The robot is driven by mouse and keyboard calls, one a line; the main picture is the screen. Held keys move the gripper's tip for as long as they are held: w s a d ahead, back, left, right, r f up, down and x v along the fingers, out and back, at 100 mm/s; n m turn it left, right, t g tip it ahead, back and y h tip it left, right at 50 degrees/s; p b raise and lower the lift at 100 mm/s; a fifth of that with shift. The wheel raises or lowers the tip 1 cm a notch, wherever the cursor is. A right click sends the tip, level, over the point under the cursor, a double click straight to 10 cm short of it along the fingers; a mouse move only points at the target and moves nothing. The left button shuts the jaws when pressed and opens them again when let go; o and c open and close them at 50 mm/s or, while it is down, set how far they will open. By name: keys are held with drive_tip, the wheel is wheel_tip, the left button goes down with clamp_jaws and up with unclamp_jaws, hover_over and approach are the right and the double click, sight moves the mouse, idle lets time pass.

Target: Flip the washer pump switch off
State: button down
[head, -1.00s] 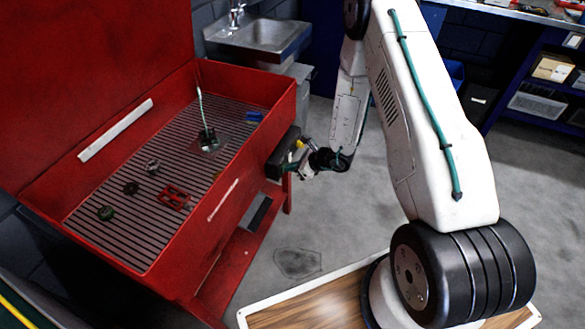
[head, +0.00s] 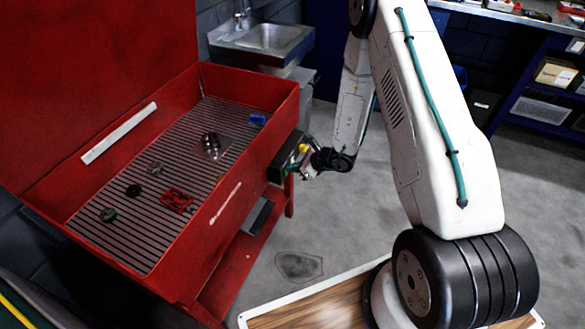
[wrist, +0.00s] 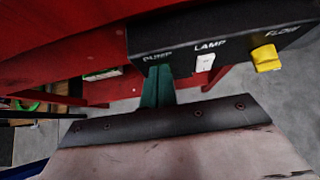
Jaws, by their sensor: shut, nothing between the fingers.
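The black control box (head: 284,158) is on the right end of the red parts washer (head: 245,185). In the wrist view the box (wrist: 190,35) carries the labels PUMP, LAMP and FLOW. My gripper (head: 304,172) is at the box's front. In the wrist view its dark green fingers (wrist: 158,85) are shut together just below the PUMP label. They cover the pump switch, so its position and any contact cannot be seen. No fluid stream shows above the washer's grate (head: 165,165).
A white lamp switch (wrist: 205,62) and a yellow flow knob (wrist: 265,59) sit close to the right of my fingers. Several small parts, including a red pedal (head: 176,200), lie on the grate. Open floor (head: 320,220) lies below the gripper.

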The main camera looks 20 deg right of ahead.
drive_tip(key=v, duration=1.3)
drive_tip(key=shift+r, duration=0.25)
drive_tip(key=shift+w, duration=0.15)
